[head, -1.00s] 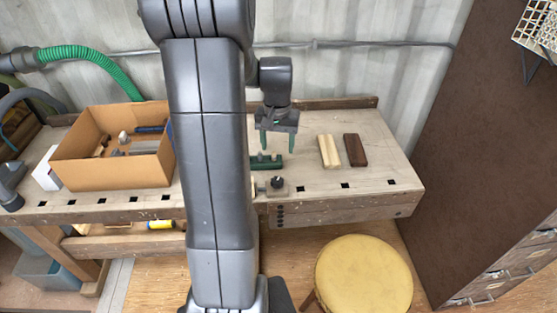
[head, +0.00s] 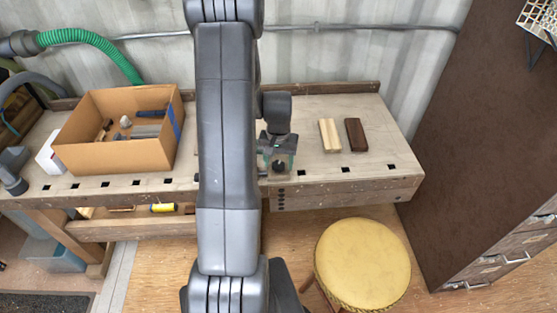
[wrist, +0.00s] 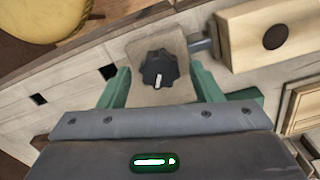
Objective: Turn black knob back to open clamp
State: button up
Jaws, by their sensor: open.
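The black knob (wrist: 159,69) is a lobed dial with a white line pointing towards the bottom of the wrist view. It sits on a square pale block (wrist: 150,48), joined by a short grey rod (wrist: 199,46) to a wooden block (wrist: 270,36) with a dark round spot. My gripper (wrist: 160,78) is open. Its two green fingers stand on either side of the knob, with a gap on each side. Finger height relative to the knob is hard to tell. In the head view my gripper (head: 277,158) is over the bench's front edge, and the knob (head: 280,167) shows partly beneath it.
A cardboard box (head: 115,152) with tools stands at left on the workbench (head: 352,185). A pale wood piece (head: 330,136) and a dark one (head: 356,135) lie right of my gripper. A yellow stool (head: 362,262) stands in front. The bench's right end is clear.

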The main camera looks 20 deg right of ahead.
jog(key=c, duration=1)
